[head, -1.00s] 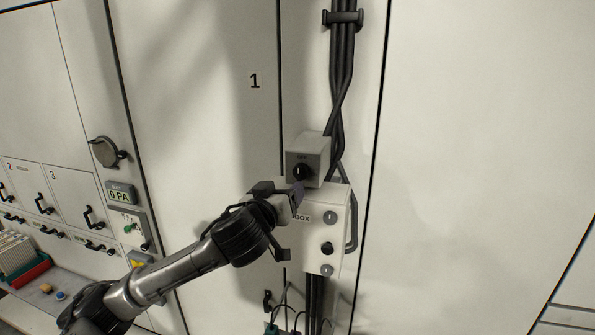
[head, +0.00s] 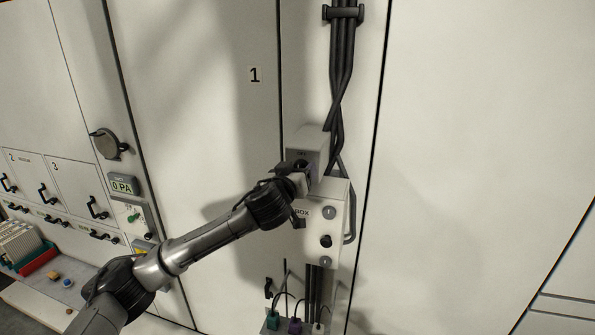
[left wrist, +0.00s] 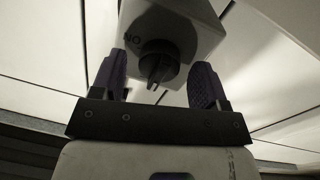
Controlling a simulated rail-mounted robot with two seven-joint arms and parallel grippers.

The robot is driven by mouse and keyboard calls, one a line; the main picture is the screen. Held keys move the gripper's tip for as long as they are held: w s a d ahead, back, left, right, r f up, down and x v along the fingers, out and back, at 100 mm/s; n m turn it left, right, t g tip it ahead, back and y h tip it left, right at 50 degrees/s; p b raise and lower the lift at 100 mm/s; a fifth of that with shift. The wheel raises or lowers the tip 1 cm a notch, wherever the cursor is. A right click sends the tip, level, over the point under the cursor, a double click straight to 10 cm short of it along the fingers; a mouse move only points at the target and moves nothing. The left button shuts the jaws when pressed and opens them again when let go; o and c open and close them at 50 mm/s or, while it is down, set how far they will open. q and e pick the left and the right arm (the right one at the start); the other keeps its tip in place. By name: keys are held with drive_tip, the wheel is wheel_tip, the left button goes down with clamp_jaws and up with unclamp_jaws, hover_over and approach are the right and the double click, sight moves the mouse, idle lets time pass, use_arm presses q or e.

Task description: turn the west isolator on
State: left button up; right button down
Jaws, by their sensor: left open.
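The isolator is a pale grey box (head: 311,143) with a dark front face, on the wall panel above a white box. My left gripper (head: 302,172) is at its front and hides most of the rotary knob in the head view. In the left wrist view the isolator box (left wrist: 176,22) shows a round black knob (left wrist: 158,62) with a slotted grip and letters beside it. The two purple-padded fingers of my left gripper (left wrist: 158,72) are open, one on each side of the knob, with gaps visible. My right gripper is not in view.
The white box (head: 330,195) with round buttons sits just below the isolator. Black cables (head: 343,60) run up the wall behind it. Coloured plugs (head: 295,326) are below. The wall at right is clear.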

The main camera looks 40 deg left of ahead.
use_arm(q)
drive_tip(key=shift+c, duration=0.2)
drive_tip(key=c, duration=0.9)
drive_tip(key=shift+m, duration=0.4)
drive_tip(key=shift+d+m+g+y+p, duration=0.1)
drive_tip(key=shift+m+g+y+p, duration=0.15)
drive_tip(key=shift+m+p, duration=2.65)
drive_tip(key=shift+d+m+g+y+p, duration=0.15)
drive_tip(key=shift+m+g+p, duration=0.35)
drive_tip(key=shift+m, duration=4.6)
drive_tip(key=shift+a, duration=0.1)
drive_tip(key=shift+m, duration=0.3)
